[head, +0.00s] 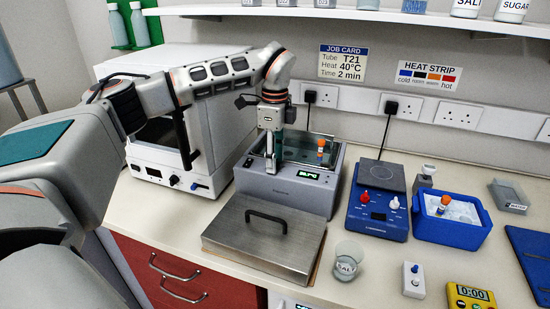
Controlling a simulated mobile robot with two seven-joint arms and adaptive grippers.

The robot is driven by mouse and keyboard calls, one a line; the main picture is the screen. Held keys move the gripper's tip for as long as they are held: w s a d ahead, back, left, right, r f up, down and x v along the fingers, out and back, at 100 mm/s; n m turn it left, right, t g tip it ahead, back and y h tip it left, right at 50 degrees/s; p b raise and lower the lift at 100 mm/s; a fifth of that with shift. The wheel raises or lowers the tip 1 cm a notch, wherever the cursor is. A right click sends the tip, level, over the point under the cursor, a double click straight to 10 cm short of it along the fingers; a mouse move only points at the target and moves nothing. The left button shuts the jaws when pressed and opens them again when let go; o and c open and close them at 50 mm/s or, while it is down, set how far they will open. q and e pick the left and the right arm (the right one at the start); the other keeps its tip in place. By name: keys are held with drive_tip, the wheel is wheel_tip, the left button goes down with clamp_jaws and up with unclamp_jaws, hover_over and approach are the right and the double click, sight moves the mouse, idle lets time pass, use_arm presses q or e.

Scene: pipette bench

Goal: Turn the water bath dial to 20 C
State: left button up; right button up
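The water bath (318,202) is a grey open-topped box in the middle of the bench, with a green lit display (308,175) on its front; the digits are too small to read. A tube with an orange cap (320,146) stands in the bath. My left gripper (271,168) points down at the front left of the bath, over its front rim and panel. Its fingers overlap from this angle, so I cannot tell whether they are open or shut. I cannot make out the dial; the gripper covers part of the bath front. My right gripper is out of view.
A steel lid with a black handle (285,252) lies in front of the bath. A blue hot plate (378,216) and a blue ice box (452,233) are further right. A white oven-like unit (207,166) stands left.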

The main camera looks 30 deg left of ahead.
use_arm(q)
wheel_tip(320, 180, up, 12)
idle(0.6)
idle(0.5)
